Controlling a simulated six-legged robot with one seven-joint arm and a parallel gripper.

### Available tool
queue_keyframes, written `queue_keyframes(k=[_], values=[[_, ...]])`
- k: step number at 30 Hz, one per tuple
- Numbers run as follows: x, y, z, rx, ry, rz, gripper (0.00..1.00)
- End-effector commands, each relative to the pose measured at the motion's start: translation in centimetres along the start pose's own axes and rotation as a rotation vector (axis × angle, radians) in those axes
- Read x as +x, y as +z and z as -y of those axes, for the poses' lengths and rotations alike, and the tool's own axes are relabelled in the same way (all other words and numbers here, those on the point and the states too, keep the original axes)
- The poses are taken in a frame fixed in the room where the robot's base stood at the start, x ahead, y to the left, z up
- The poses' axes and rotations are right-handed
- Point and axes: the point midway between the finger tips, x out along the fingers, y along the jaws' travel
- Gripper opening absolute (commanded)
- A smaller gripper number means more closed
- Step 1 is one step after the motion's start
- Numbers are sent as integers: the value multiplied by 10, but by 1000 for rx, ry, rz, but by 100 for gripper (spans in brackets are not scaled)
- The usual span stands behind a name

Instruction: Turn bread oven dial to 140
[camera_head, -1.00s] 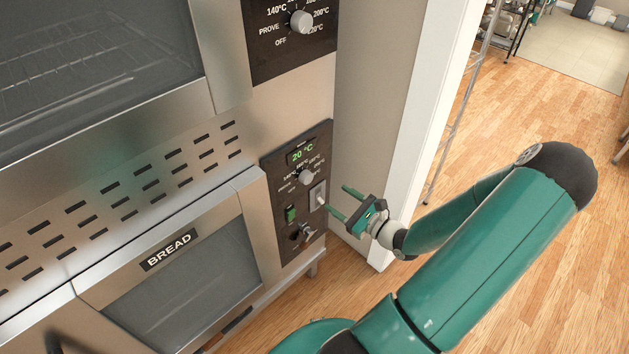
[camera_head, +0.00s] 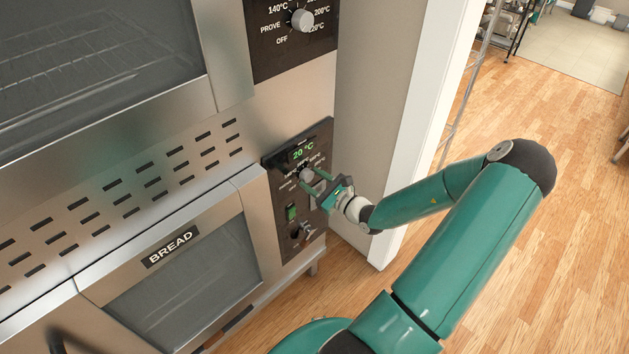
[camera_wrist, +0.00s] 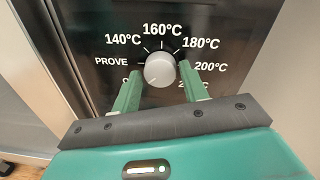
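The bread oven dial is a round grey knob (camera_wrist: 160,70) on a black panel in the wrist view. PROVE, 140°C, 160°C, 180°C and 200°C show around it. A thin mark on its lower face seems to point down-left, towards the partly hidden lettering there. In the head view the knob (camera_head: 306,174) sits below a green display reading 20 °C. My gripper (camera_wrist: 160,67) is open, with one green finger at each side of the knob. I cannot tell whether they touch it. In the head view, my gripper (camera_head: 311,178) is at the panel.
The BREAD oven door (camera_head: 185,275) is closed, left of the control panel (camera_head: 284,226). A green switch (camera_head: 291,212) and another knob (camera_head: 304,230) sit lower on the panel. An upper oven's dial (camera_head: 302,20) is above. A white door frame (camera_head: 425,120) stands to the right.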

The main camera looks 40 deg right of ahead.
Motion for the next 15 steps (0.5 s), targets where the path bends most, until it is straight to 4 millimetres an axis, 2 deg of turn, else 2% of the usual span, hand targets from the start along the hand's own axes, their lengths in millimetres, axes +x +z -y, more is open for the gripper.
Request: queue_keyframes(k=[1,4,15], values=[[0,0,0,0,0,0,34],[0,0,0,0,0,0,14],[0,0,0,40,0,1,13]])
